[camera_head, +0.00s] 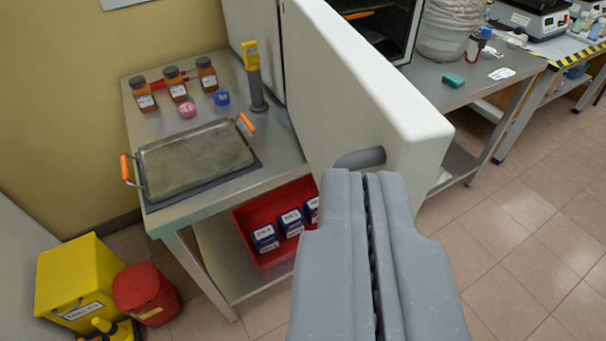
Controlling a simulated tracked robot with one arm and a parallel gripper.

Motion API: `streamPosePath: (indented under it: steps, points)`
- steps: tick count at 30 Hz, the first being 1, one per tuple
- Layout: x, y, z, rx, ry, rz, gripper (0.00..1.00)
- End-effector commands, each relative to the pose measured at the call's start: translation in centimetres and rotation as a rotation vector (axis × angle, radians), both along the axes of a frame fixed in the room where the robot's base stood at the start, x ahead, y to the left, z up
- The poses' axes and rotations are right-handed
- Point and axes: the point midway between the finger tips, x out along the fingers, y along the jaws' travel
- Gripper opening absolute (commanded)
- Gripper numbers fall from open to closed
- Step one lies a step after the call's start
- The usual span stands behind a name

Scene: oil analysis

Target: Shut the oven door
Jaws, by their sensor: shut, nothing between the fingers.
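The oven door (362,88) is a thick white panel standing wide open, swung out toward me. A grey handle (360,158) sticks out from its left face near the front edge. The oven (378,22) is behind it, with its dark inside and a rack partly in view at the top. My gripper (363,180) is shut and empty. Its tips appear just below the handle and the door's lower front part; I cannot tell whether they touch. The gripper covers part of the floor and the area under the door.
Left of the door, a metal table (290,150) holds a tray (195,160) with orange handles, brown bottles (142,94) and a yellow-topped device (254,75). A red bin (245,222) sits below. Right, a bench (425,78) carries a green block (453,80). Floor at right is clear.

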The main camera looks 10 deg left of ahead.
Motion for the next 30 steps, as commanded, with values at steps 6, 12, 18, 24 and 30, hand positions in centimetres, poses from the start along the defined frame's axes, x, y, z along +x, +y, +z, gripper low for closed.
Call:
streamPosePath:
  steps: [6, 12, 18, 24, 30]
  points:
    - [0.0, 0.0, 0.1, 0.000, -0.001, 0.000, 0.00]
    - [0.1, 0.0, 0.1, 0.000, 0.004, -0.002, 0.00]
    - [3.0, 0.6, 0.0, -0.007, 0.113, -0.049, 0.00]
    - [7.7, 2.6, -1.5, -0.024, 0.324, -0.151, 0.00]
    - [11.3, 5.3, -4.4, -0.060, 0.527, -0.272, 0.00]
